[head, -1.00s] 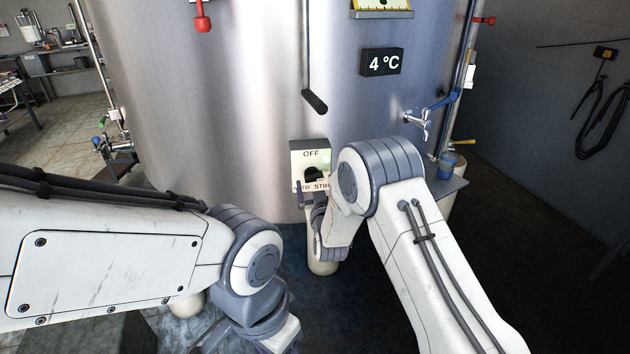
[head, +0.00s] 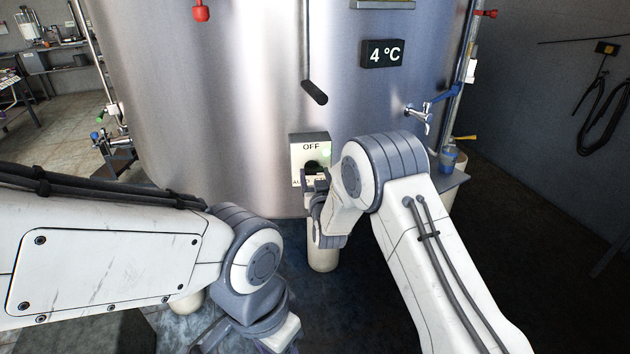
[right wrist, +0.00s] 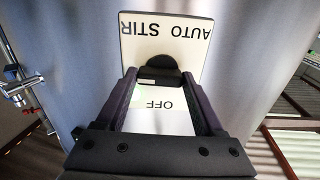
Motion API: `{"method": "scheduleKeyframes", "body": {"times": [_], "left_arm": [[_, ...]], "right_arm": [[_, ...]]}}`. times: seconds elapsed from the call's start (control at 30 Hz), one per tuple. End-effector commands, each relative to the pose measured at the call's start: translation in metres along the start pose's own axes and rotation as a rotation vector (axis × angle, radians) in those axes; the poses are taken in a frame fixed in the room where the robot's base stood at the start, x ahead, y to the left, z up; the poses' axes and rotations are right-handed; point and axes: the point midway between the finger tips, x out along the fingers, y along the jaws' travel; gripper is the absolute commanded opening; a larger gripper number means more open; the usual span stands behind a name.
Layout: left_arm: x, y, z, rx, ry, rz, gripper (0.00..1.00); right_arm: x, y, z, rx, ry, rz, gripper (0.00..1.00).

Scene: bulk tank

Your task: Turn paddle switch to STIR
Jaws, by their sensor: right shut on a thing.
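The switch box (head: 309,142) is a pale plate on the front of the steel tank, with OFF at the top and the AUTO and STIR words at the bottom, partly covered. Its black paddle switch (head: 312,166) is partly hidden by my right gripper (head: 318,181). In the right wrist view the plate (right wrist: 185,42) appears upside down, and the black paddle (right wrist: 158,68) sits between the two fingertips of my right gripper (right wrist: 160,80), which is shut on it. My left gripper (head: 250,335) is low at the bottom edge, away from the switch; its jaws are not clear.
The tank (head: 220,110) fills the middle. A hanging black-ended handle (head: 314,93) is above the switch. A blue-handled tap (head: 420,112) is to the right. A 4 °C display (head: 382,53) is higher up. Dark floor lies to the right.

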Motion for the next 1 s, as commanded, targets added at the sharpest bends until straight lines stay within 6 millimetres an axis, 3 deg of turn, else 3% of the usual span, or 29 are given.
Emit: {"method": "scheduleKeyframes", "body": {"times": [0.03,0.13,0.5,0.53,0.6,0.87,1.0], "left_arm": [[0.014,-0.001,0.001,0.0,0.0,0.0,0.5],[0.021,-0.002,0.001,0.0,-0.001,0.0,0.5],[0.021,-0.002,0.001,0.0,0.0,0.0,0.5],[0.021,-0.002,0.001,0.0,0.0,0.0,0.5],[0.021,-0.002,0.001,0.0,0.0,0.0,0.5],[0.021,-0.002,0.001,0.0,0.0,0.0,0.5],[0.022,-0.002,0.001,0.0,0.0,0.0,0.5]], "right_arm": [[0.0,0.0,0.006,0.046,0.004,0.0,0.14],[0.0,0.0,0.004,0.125,0.004,0.0,0.14],[0.0,0.0,0.001,0.172,0.001,0.0,0.14],[0.0,0.0,0.001,0.172,0.001,0.0,0.74],[0.0,0.0,0.001,0.172,0.001,0.0,1.0],[-0.001,0.0,0.001,0.169,0.001,0.0,1.0],[-0.012,-0.001,0.002,0.169,-0.001,-0.001,1.0]]}}
